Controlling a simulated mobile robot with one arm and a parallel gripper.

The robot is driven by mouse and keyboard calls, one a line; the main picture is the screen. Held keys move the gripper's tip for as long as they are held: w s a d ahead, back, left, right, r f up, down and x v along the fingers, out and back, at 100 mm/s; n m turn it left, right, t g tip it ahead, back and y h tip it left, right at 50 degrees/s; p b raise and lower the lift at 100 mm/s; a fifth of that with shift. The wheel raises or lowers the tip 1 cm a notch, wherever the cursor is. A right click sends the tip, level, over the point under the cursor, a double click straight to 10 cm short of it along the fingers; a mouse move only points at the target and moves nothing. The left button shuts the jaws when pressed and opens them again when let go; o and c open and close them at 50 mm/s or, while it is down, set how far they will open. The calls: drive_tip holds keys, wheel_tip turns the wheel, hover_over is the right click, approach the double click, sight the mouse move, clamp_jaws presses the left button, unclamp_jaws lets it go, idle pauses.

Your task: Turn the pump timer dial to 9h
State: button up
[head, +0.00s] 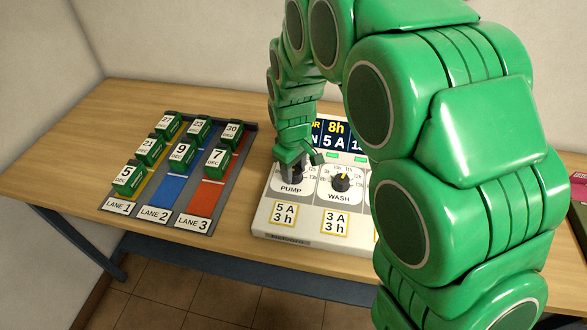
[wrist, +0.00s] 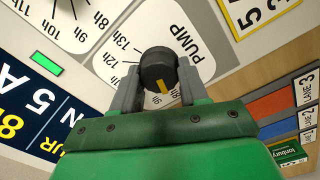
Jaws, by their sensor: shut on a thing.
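The pump timer dial (wrist: 156,66) is a round black knob with a yellow pointer mark. In the wrist view my gripper (wrist: 158,84) has one grey finger on each side of it and is shut on it. The 12h and 13h marks and the word PUMP show around the dial.
The WASH dial (head: 342,181) stands close to the right of my gripper. A dark display (head: 335,131) behind reads 8h and 5 A. A lane tray (head: 212,192) with several green dated blocks lies to the left. My arm hides the panel's right part.

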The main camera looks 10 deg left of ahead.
drive_tip(key=shift+m, duration=2.4)
drive_tip(key=o, duration=1.1)
drive_tip(key=shift+c, duration=0.2)
drive_tip(key=shift+r, duration=0.1)
wheel_tip(320, 180, up, 7)
drive_tip(key=shift+a+f, duration=0.1)
drive_tip(key=shift+r, duration=0.45)
